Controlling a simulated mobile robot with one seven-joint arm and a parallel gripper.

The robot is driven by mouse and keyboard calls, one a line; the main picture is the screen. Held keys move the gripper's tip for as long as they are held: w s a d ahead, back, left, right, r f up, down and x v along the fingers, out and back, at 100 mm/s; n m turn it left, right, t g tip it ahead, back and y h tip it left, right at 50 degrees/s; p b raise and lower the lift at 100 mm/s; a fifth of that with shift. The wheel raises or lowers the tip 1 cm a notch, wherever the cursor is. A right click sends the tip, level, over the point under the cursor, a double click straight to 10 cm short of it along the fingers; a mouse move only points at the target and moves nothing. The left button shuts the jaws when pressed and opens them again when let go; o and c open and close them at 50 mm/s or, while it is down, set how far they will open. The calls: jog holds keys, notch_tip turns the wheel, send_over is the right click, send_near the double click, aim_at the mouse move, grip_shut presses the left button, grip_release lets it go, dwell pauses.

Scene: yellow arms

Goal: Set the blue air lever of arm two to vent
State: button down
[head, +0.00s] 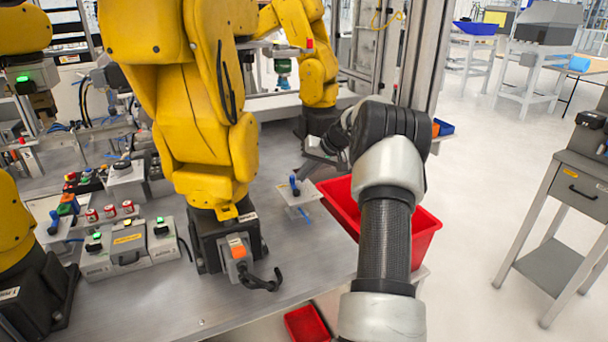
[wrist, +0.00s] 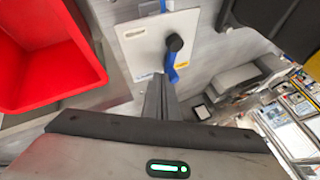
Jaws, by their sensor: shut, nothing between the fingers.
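A blue lever (head: 294,186) with a black hub (wrist: 175,43) is mounted on a pale square plate (head: 299,212), beside the large yellow arm (head: 200,100) in the middle. In the wrist view the blue lever (wrist: 169,66) points down from its hub, towards my fingers. My gripper (head: 307,170) is just to the right of and above the lever in the head view. In the wrist view my gripper (wrist: 157,79) is shut and empty, its tips close to the lever's free end. I cannot tell whether they touch. The plate's labels are too small to read.
A red bin (head: 340,205) stands right of the plate, partly behind my arm; it fills the wrist view's upper left (wrist: 45,50). Another blue lever (head: 54,222) is at far left. A control box (head: 127,245) stands left of the yellow arm's base.

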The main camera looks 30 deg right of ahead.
jog(key=shift+s+a+b, duration=0.2)
jog(key=shift+s+b, duration=0.15)
jog(key=shift+s, duration=0.2)
notch_tip(320, 180, up, 10)
jog(key=p, duration=0.1)
dwell(0.3)
dwell(0.4)
